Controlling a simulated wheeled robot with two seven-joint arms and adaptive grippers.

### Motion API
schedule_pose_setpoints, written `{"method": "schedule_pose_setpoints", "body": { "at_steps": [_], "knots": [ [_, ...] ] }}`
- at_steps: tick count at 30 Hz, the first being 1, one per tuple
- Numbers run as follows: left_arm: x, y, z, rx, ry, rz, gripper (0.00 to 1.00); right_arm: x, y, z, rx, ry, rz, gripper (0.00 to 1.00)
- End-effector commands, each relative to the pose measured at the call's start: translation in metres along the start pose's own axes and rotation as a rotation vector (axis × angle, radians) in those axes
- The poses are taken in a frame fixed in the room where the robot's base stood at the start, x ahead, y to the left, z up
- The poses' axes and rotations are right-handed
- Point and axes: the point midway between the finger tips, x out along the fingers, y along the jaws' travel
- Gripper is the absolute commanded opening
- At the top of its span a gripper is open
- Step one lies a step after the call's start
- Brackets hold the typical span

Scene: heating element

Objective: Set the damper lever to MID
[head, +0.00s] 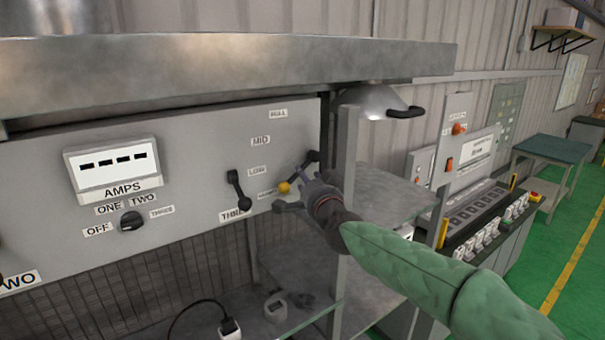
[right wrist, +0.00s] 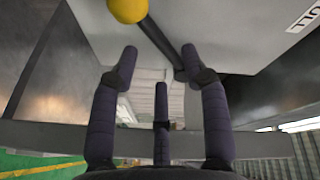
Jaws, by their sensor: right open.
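The damper lever (head: 300,173) is a black rod with a yellow ball knob (head: 284,187), on the right end of the grey panel. Its knob points down-left beside the lowest label of the scale, too small to read, below LOW (head: 257,170) and MID (head: 261,141). My right gripper (head: 291,194) is at the knob in the head view, with fingers spread. In the right wrist view the knob (right wrist: 128,9) lies beyond the open fingertips (right wrist: 158,62), and the rod runs toward the right fingertip. Whether they touch is unclear. My left gripper is out of view.
Another black lever (head: 238,188) stands left of the damper lever, above a THREE label. A rotary switch (head: 131,220) and AMPS display (head: 113,165) are farther left. A metal overhang (head: 230,65) juts above; a grey post (head: 345,180) stands close behind my right gripper.

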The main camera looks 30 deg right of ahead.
Motion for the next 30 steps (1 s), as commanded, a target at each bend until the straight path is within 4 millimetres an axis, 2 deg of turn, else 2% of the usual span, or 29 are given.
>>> {"method": "schedule_pose_setpoints", "body": {
  "at_steps": [3,9,21,22,24,27,30],
  "knots": [
    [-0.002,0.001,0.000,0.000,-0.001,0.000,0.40,0.018,-0.001,-0.001,0.000,0.001,0.000,0.46],
    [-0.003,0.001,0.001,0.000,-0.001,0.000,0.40,0.037,-0.001,-0.001,0.000,0.001,-0.001,0.46],
    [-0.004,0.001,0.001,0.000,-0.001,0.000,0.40,0.043,-0.001,-0.001,0.000,0.001,-0.001,0.46],
    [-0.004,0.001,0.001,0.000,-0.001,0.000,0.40,0.043,-0.001,-0.001,0.000,0.001,-0.001,0.43],
    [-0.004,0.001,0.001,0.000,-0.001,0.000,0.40,0.043,-0.001,-0.001,0.000,0.001,-0.001,0.24],
    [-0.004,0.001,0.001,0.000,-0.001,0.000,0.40,0.043,-0.001,-0.001,0.000,0.001,-0.001,0.00],
    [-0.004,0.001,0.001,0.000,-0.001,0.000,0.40,0.043,-0.001,-0.001,0.000,0.001,-0.001,0.00]
  ]
}}
